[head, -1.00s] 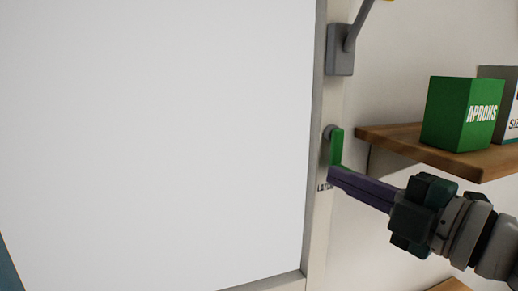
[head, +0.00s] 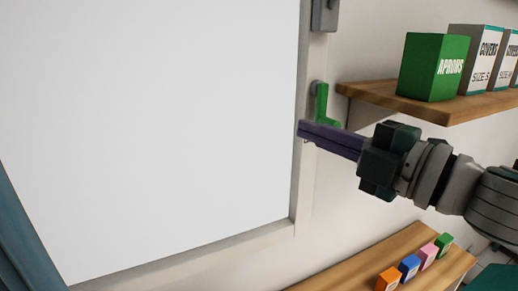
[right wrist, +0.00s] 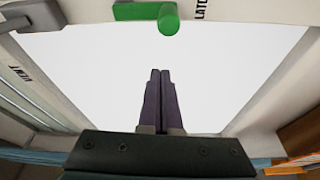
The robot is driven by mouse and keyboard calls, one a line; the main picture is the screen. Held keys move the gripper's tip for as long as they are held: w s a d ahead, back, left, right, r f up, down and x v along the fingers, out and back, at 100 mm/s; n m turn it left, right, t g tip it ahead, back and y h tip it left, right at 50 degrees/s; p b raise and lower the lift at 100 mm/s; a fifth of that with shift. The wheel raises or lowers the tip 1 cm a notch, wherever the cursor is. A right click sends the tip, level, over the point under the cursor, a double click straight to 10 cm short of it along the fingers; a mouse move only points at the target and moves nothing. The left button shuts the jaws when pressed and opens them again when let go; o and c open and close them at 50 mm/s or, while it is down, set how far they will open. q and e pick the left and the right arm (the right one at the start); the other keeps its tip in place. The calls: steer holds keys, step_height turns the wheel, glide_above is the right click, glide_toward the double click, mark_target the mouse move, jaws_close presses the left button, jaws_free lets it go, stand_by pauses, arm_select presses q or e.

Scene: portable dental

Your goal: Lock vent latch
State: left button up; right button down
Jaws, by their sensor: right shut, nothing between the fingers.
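The green vent latch handle (head: 321,102) is on the right frame of a large white panel (head: 150,110). In the head view it stands upright, with a short foot to the right at its lower end. In the right wrist view the fingertips (right wrist: 160,75) lie below the handle in the picture. Contact cannot be told. My left gripper is not in view.
A wooden shelf (head: 430,108) with a green aprons box (head: 433,68) and covers boxes (head: 480,60) is right of the latch. A grey bracket (head: 324,14) is above it. A lower wooden shelf (head: 350,270) holds several small coloured boxes.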

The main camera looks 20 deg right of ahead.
steer(key=b+v, duration=0.3)
steer(key=v, duration=0.5)
steer(key=shift+s+d, duration=0.25)
steer(key=shift+d, duration=0.15)
steer(key=shift+f, duration=0.1)
